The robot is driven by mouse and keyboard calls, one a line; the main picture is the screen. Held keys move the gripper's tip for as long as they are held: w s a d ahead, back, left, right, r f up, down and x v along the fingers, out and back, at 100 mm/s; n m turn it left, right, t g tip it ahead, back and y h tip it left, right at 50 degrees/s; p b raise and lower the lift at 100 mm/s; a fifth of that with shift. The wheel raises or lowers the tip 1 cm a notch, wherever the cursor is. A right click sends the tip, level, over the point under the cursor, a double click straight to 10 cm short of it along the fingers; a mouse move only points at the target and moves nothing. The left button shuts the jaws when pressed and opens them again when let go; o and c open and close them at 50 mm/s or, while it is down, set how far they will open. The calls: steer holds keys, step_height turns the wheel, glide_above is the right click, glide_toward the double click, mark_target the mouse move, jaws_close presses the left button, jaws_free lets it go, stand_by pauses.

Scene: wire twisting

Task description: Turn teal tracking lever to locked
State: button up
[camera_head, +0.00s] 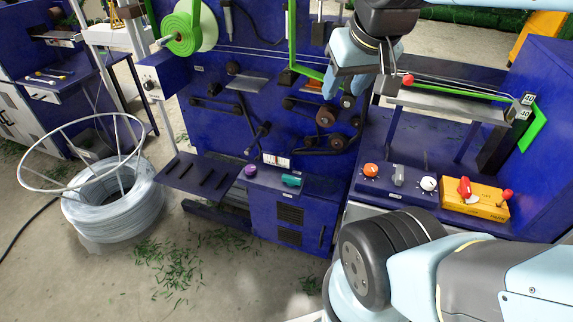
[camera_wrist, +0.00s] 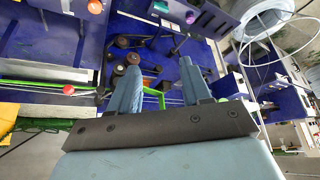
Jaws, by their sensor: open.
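The teal tracking lever (camera_head: 291,180) sits on the small blue control box at the lower middle of the head view, right of a purple knob (camera_head: 250,170). Its exact setting is too small to read. In the wrist view the teal lever (camera_wrist: 162,8) is at the top edge, beside the purple knob (camera_wrist: 190,17). My gripper (camera_head: 343,90) is open and empty, in front of the blue machine's rollers, well above and to the right of the lever. In the wrist view its two light-blue fingers (camera_wrist: 160,66) stand apart with nothing between them.
An orange knob (camera_head: 370,170), a grey switch and a white knob (camera_head: 428,184) are on the panel to the right. A yellow box (camera_head: 475,199) with red handles is beyond. A dark slotted shelf (camera_head: 202,177) juts out left of the control box. A wire coil stands on the floor.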

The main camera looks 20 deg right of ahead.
steer(key=w+f+n+g, duration=0.25)
steer(key=w+f, duration=0.25)
steer(key=w, duration=0.5)
steer(key=n+g, duration=0.3)
steer(key=n, duration=0.5)
glide_above(292, 177)
step_height(292, 177, down, 30)
step_height(292, 177, down, 14)
steer(key=shift+s+f, duration=0.1)
steer(key=shift+f, duration=0.15)
jaws_close()
